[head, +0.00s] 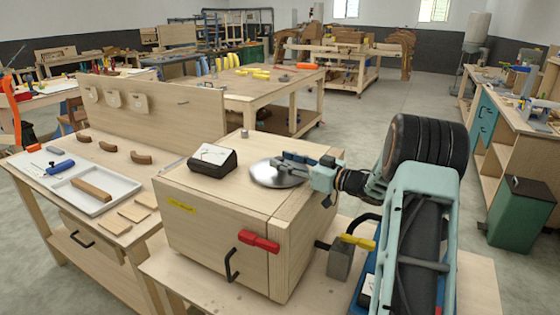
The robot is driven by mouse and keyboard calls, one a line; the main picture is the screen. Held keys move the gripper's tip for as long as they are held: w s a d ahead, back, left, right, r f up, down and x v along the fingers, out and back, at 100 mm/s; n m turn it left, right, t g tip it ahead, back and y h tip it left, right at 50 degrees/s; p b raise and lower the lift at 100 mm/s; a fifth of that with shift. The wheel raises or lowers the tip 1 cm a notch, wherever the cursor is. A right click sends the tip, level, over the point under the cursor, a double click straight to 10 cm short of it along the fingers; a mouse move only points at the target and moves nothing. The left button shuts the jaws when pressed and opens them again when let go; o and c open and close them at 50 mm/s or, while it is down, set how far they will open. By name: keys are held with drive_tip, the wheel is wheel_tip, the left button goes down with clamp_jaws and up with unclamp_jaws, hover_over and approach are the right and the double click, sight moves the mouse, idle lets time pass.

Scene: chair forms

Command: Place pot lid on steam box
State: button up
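The steam box (205,228) is a large light-wood box with a yellow label and a black handle on its front. The pot lid (268,176) is a round silvery disc at the middle of the box's top. It looks nearly flat; whether it rests on the wood or hangs just above it I cannot tell. My gripper (285,163) reaches in from the right, with its blue-grey fingers over the lid's upper right part. The fingers and my wrist hide the lid's knob, so whether they are closed on it is unclear.
A black box with a white face (213,160) stands left of the lid on the box's top. A small grey cylinder (245,133) stands behind. A red clamp (258,241) is on the front. A white tray (122,188) lies on the left bench.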

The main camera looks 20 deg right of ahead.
drive_tip(key=b+v, duration=0.1)
drive_tip(key=v, duration=0.9)
drive_tip(key=shift+s+d, duration=0.15)
